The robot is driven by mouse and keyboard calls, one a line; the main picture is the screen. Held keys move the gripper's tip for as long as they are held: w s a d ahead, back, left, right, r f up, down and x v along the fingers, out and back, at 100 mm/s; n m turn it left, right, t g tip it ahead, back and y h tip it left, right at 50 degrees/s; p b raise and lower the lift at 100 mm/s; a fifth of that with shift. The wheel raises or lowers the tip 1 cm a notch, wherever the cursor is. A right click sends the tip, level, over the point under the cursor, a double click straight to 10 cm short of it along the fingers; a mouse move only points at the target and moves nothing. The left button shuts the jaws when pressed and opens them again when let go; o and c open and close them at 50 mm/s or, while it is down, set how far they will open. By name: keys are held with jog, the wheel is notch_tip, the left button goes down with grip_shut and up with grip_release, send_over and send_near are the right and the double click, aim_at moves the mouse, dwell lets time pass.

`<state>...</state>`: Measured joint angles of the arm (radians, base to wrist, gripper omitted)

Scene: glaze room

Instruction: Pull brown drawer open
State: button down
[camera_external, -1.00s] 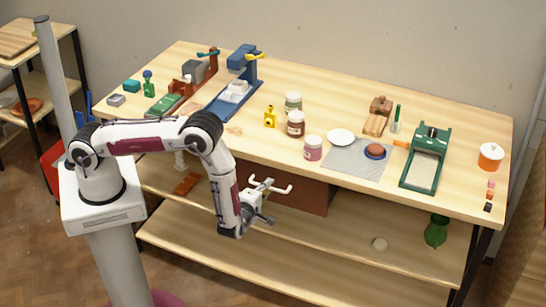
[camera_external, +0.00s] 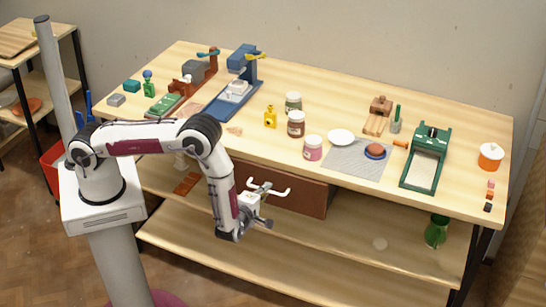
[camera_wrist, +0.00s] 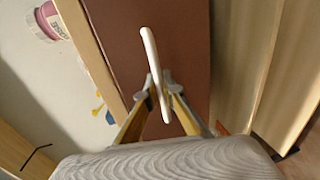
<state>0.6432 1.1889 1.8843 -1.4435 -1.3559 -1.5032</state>
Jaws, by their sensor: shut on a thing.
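The brown drawer (camera_external: 306,196) sits under the front edge of the workbench, left of its middle. Its white handle (camera_external: 281,193) is a bar across the front. My gripper (camera_external: 262,190) is at the left part of the handle. In the wrist view, the handle (camera_wrist: 148,46) runs between the two fingers of my gripper (camera_wrist: 158,88), which are shut on it. The brown drawer front (camera_wrist: 185,35) fills the middle behind them. The drawer's inside is hidden under the worktop, and part of the front is behind my gripper.
The worktop (camera_external: 330,100) overhangs the drawer, with a pink-labelled jar (camera_external: 313,148) and a grey mat (camera_external: 345,165) near its front edge. A lower shelf (camera_external: 300,270) runs beneath. A green object (camera_external: 436,232) stands further right. The floor in front is clear.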

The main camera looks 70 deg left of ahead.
jog(key=f+v, duration=0.2)
jog(key=v, duration=1)
jog(key=f+v, duration=0.3)
jog(key=v, duration=0.9)
jog(key=shift+s+d, duration=0.4)
jog(key=shift+d, duration=0.05)
jog(key=c, duration=2.5)
grip_release()
jog(key=shift+s, duration=0.1)
jog(key=shift+v, duration=5.95)
